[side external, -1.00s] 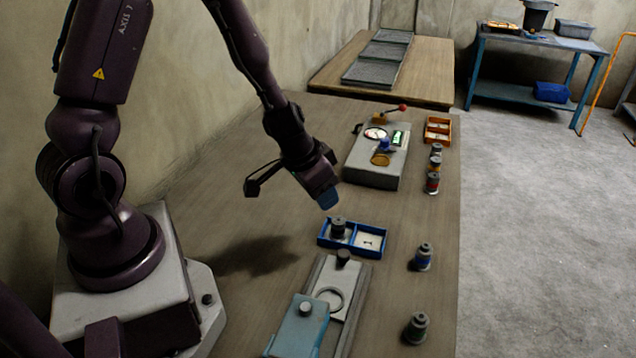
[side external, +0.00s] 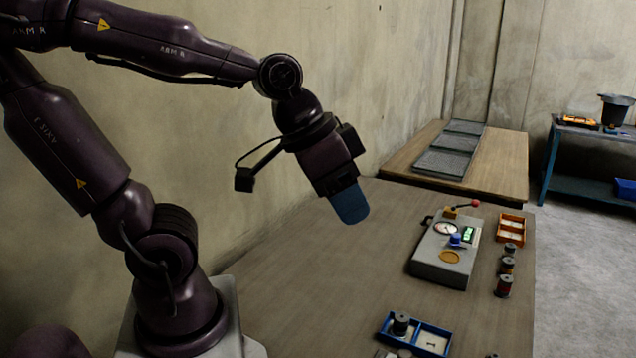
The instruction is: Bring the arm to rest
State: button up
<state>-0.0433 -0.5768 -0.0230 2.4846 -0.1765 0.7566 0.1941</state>
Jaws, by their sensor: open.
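My gripper (side external: 350,204) hangs in the air at the centre of the side external view, above the left part of the wooden table (side external: 315,285). Its blue fingertip points down and slightly right. The fingers overlap from this angle, so the gap between them is hidden. I see nothing held in it. It is well apart from everything on the table.
A grey tester box (side external: 440,270) with a dial, green display and red-knobbed lever stands on the right. Several dark cylinders (side external: 505,287) and an orange tray (side external: 512,226) are beside it. A blue tray (side external: 434,325) holding a dark cylinder (side external: 401,324) is at the front. The table's left part is clear.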

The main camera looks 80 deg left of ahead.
jog(key=shift+n+y, duration=0.4)
jog(key=shift+y, duration=0.2)
jog(key=s, duration=0.1)
jog(key=s+a+r, duration=0.1)
jog(key=s, duration=0.1)
jog(key=shift+s+a+r, duration=0.25)
jog(key=shift+a+r, duration=0.05)
jog(key=shift+r, duration=0.1)
